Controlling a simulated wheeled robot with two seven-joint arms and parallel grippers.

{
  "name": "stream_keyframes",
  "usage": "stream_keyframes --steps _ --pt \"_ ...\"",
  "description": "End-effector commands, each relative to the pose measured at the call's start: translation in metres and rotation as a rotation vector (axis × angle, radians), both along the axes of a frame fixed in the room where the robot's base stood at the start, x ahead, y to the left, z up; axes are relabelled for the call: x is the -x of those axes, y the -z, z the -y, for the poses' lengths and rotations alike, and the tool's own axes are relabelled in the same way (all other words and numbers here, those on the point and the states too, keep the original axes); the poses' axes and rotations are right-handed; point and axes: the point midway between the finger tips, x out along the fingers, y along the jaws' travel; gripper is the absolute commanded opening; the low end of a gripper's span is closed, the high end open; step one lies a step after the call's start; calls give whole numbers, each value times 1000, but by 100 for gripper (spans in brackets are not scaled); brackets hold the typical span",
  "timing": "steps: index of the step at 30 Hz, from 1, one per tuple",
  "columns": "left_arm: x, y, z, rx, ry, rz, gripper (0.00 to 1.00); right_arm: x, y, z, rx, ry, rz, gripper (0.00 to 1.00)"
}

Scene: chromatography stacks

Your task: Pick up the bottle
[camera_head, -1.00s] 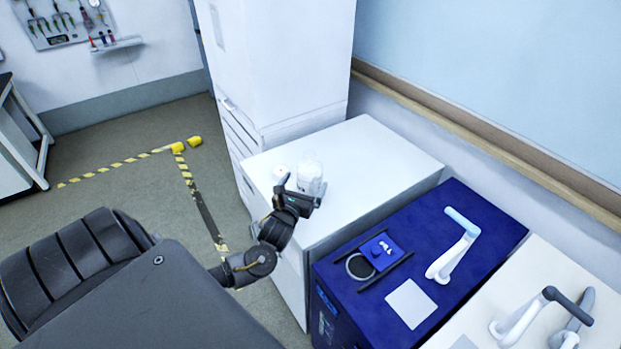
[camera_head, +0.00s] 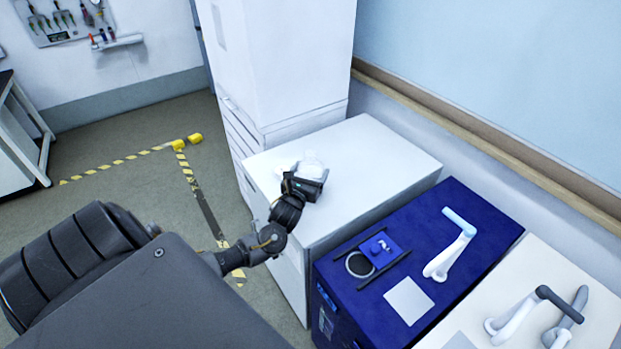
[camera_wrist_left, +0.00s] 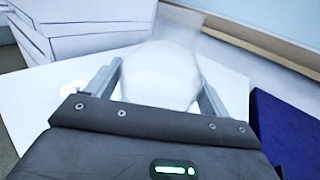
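A whitish, translucent bottle (camera_head: 313,161) stands on the white cabinet top, partly hidden by my left gripper (camera_head: 304,174). In the left wrist view the bottle (camera_wrist_left: 160,75) is blurred and lies between the two fingers of my left gripper (camera_wrist_left: 160,88). The fingers are spread wide, one on each side of it. I cannot tell whether either finger touches it. The lower part of the bottle is hidden behind the gripper body. My right gripper is in no view.
The white cabinet top (camera_head: 385,165) is clear to the right of the bottle. A tall white cabinet (camera_head: 285,60) rises behind it. A blue unit (camera_head: 455,285) with a pale lever arm (camera_head: 452,250) stands on the right. A small pale item (camera_wrist_left: 72,88) lies left of the bottle.

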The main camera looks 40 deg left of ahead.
Motion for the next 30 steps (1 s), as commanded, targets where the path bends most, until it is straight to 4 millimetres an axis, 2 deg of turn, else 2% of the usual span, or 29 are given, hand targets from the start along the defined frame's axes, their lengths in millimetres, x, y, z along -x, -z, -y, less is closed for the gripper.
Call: stream_keyframes --steps 1,12,23,30 --pt "0 0 0 0 0 0 74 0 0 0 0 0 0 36" --pt "0 -3 0 -1 0 6 27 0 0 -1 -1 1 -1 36" --pt "-1 -8 0 -1 0 7 27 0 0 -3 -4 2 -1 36" --pt "2 -37 -1 -2 0 9 27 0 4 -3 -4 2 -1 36"
